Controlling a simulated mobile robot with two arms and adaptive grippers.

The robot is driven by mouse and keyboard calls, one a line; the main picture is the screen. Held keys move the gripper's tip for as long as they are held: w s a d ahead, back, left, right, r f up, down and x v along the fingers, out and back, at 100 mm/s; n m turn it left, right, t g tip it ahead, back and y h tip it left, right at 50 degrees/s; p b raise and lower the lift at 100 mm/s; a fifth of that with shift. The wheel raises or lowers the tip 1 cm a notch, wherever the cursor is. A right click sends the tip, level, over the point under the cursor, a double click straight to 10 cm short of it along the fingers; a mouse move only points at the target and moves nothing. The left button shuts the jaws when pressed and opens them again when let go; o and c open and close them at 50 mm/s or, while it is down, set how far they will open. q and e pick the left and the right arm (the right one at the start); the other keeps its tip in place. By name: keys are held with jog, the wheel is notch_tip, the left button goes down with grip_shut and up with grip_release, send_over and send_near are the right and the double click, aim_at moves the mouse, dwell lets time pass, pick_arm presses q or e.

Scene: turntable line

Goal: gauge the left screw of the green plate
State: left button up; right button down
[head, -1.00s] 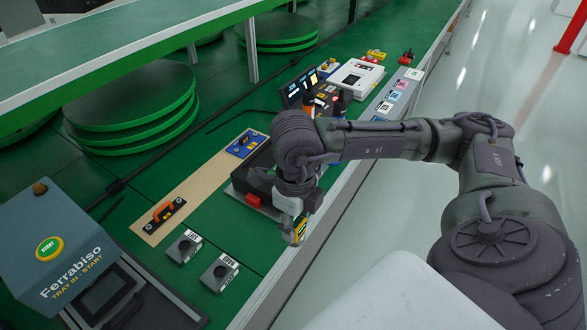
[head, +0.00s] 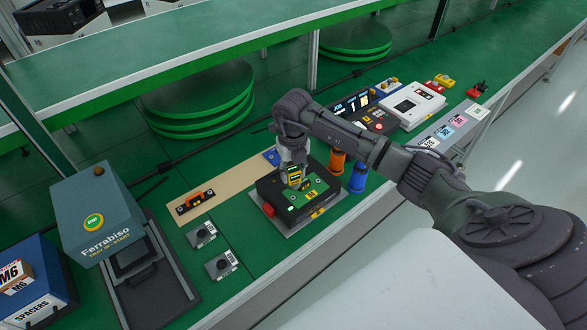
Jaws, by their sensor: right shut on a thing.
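My right gripper (head: 293,160) points down, shut on a small yellow and black gauge (head: 294,175). It holds the gauge over the left, far part of the green plate (head: 318,187). The green plate lies on top of a black fixture (head: 271,189) with a red knob on its left side. The gripper and gauge cover part of the plate, and I cannot make out the left screw. I cannot tell whether the gauge touches the plate. My left gripper is not in view.
An orange bottle (head: 337,162) and a blue bottle (head: 358,178) stand close to the right of the fixture. A blue-grey START box (head: 95,215) stands further left.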

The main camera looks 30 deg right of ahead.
aim_at(293, 183)
jog(key=shift+a+f, duration=0.1)
jog(key=shift+f, duration=0.3)
jog(key=shift+f+b, duration=0.3)
jog(key=shift+b, duration=0.1)
notch_tip(293, 183, down, 2)
jog(key=shift+f+b, duration=0.2)
jog(key=shift+b, duration=0.65)
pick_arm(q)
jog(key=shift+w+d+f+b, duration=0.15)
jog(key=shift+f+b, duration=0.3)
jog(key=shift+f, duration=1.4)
pick_arm(e)
jog(key=shift+f, duration=0.55)
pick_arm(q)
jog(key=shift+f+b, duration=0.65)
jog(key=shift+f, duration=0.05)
pick_arm(e)
jog(key=shift+f, duration=0.75)
jog(key=c, duration=0.6)
grip_release()
